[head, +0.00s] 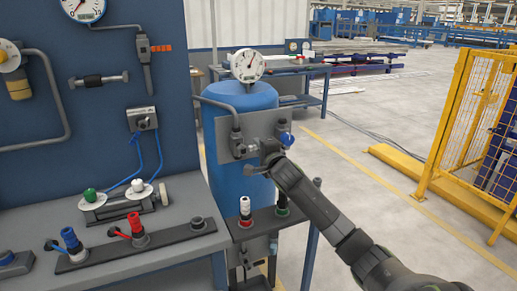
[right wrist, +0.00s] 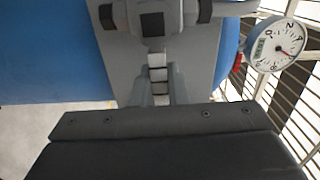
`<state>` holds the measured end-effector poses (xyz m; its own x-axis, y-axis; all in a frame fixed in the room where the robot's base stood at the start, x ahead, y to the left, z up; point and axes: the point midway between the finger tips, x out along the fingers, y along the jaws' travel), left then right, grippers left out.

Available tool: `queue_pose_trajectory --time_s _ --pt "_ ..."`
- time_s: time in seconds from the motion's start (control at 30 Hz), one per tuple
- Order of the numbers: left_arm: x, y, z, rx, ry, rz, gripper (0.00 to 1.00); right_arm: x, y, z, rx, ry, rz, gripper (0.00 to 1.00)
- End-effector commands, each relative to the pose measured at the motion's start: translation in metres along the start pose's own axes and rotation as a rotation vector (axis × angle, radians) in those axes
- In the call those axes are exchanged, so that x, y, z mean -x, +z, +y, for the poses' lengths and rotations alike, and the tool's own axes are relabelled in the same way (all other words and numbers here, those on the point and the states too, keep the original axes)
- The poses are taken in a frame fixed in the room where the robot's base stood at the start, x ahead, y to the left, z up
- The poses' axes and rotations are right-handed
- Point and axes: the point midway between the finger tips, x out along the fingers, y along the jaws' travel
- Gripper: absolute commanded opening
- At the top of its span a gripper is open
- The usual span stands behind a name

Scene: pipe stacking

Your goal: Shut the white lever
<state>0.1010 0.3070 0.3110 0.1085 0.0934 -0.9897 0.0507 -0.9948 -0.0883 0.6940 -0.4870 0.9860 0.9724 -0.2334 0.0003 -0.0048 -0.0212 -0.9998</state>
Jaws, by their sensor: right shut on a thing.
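A grey plate (head: 262,128) is fixed on the front of the blue tank (head: 228,180). A small pale handle, which I take for the white lever (head: 252,148), sticks out from the plate's left fitting. My right gripper (head: 263,157) is at this handle, shut on it and partly hiding it. In the right wrist view, the two fingers (right wrist: 158,88) close around a narrow segmented part below a dark valve body (right wrist: 152,18). The lever's exact angle is hard to tell. My left gripper is not in view.
A blue knob (head: 286,139) sits just right of my gripper. A pressure gauge (head: 247,65) tops the tank. The workbench (head: 25,222) is at left; the floor at right is open up to a yellow fence (head: 455,120).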

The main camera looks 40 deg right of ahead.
Motion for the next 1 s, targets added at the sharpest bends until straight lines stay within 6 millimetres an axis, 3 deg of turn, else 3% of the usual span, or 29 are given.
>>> queue_pose_trajectory --time_s 0.27,0.6,0.63,0.77,1.0 --pt "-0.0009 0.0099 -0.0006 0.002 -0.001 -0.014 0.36 0.0002 -0.0002 0.0037 -0.039 0.003 0.001 0.00" --pt "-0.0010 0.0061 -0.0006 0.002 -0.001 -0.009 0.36 0.0002 0.0001 0.0042 -0.043 0.004 0.001 0.00" --pt "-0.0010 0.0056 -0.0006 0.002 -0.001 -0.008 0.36 0.0002 0.0001 0.0042 -0.043 0.005 0.001 0.17" --pt "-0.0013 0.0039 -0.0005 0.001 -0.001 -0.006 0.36 0.0001 0.0000 0.0038 -0.041 0.003 0.001 0.34" --pt "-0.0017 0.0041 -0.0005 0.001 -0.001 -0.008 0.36 0.0001 0.0001 0.0027 -0.038 0.001 0.000 0.35"
